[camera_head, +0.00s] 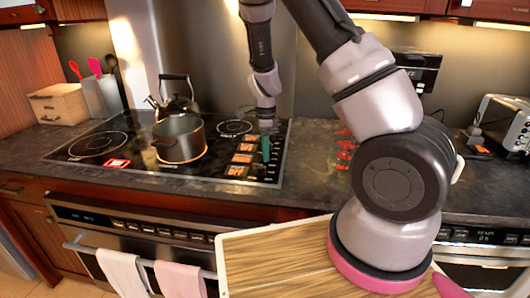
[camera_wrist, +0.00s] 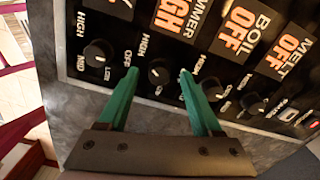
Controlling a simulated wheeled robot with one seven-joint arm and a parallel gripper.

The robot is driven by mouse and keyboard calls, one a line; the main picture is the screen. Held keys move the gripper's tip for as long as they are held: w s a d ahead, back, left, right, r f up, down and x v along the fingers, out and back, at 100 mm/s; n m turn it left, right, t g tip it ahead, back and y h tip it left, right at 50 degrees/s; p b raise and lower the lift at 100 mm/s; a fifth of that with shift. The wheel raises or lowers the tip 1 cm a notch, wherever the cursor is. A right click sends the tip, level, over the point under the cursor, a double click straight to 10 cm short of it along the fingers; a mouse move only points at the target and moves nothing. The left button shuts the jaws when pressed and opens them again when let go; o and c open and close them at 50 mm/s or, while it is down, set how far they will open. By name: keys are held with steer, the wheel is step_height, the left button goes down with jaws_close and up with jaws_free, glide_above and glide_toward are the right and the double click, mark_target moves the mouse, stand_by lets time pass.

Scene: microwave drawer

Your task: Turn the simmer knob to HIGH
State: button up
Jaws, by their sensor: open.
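The simmer knob (camera_wrist: 158,75) is a small black dial, second from the left in a row in the wrist view, below a display (camera_wrist: 176,16) whose visible label ends in "MMER" and which reads HIGH. My gripper (camera_wrist: 158,71) is open, with one green finger on either side of this knob. The fingers look apart from it; whether the tips reach down around it I cannot tell. In the head view my gripper (camera_head: 266,146) is over the right side of the cooktop (camera_head: 215,187), where it hides the knob.
Neighbouring knobs stand close to the left (camera_wrist: 98,52) and right (camera_wrist: 214,88). The BOIL (camera_wrist: 238,28) and MELT (camera_wrist: 292,47) displays read OFF. A pot (camera_head: 180,140) and a kettle (camera_head: 178,95) stand on the cooktop. A wooden board (camera_head: 275,265) is at the front.

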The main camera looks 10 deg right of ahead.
step_height(320, 180, up, 10)
stand_by(0.4)
steer(key=s+d+r+n+t+y, duration=0.1)
steer(key=s+d+r+n+y, duration=0.1)
steer(key=s+r+n, duration=0.45)
steer(key=s+d+r+n+t+y, duration=0.1)
steer(key=s+r+t, duration=0.15)
steer(key=r, duration=0.75)
steer(key=s+d+r+n+t, duration=0.1)
steer(key=s+r+n+t, duration=0.1)
steer(key=s+r+n, duration=0.2)
steer(key=s+d+r+n+t+h, duration=0.1)
steer(key=s+r+n, duration=0.3)
steer(key=s, duration=0.5)
steer(key=shift+s+d+r+t, duration=0.2)
steer(key=shift+d+r+t, duration=0.15)
steer(key=shift+r, duration=0.2)
